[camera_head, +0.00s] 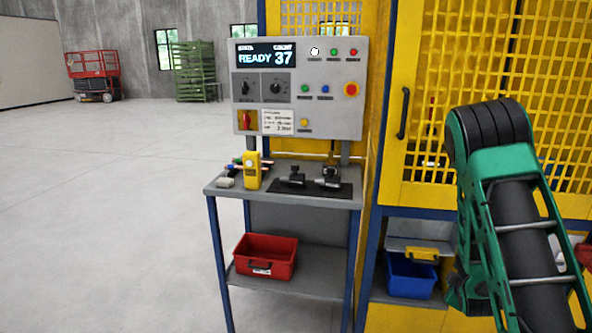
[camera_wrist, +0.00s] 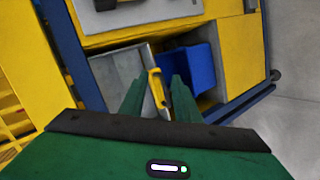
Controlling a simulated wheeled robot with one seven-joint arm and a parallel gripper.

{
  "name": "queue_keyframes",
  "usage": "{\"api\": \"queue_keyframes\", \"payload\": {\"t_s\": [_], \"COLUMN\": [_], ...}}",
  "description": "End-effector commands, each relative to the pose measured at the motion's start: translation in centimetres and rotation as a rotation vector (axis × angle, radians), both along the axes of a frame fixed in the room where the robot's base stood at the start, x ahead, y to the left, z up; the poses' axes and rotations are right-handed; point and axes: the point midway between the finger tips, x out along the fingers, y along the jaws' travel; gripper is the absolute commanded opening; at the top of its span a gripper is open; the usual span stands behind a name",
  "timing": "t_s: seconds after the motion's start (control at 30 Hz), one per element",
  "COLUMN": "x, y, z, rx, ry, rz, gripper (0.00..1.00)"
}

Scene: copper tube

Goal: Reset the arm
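My arm, green and black, is raised at the right of the head view in front of the yellow mesh cabinet (camera_head: 408,190). My gripper (camera_wrist: 158,82) shows in the wrist view as two green fingers spread apart, with nothing seen held between them. Behind the gap is a yellow handle (camera_wrist: 156,88) on a grey drawer or tray (camera_wrist: 118,78); I cannot tell whether the fingers touch it. In the head view, my arm hides much of the area at the lower right.
A control panel (camera_head: 310,130) reading READY 37 stands over a grey bench (camera_head: 215,190) with a yellow device (camera_head: 252,170) and dark fixtures. A red bin (camera_head: 265,256) is on the lower shelf. A blue bin (camera_head: 410,277) is under the cabinet. Floor at left is clear.

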Motion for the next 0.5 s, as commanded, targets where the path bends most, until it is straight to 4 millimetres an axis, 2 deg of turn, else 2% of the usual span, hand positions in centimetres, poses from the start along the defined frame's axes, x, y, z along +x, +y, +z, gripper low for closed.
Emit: {"api": "queue_keyframes", "payload": {"t_s": [0.03, 0.27, 0.5], "x": [-0.6, -4.8, -10.9], "y": [-0.5, -1.3, -1.0], "z": [1.1, 4.0, 7.3], "rx": [0.045, 0.268, 0.487], "ry": [0.010, 0.102, 0.194], "rz": [-0.040, -0.237, -0.444], "gripper": [0.29, 0.29, 0.29]}}
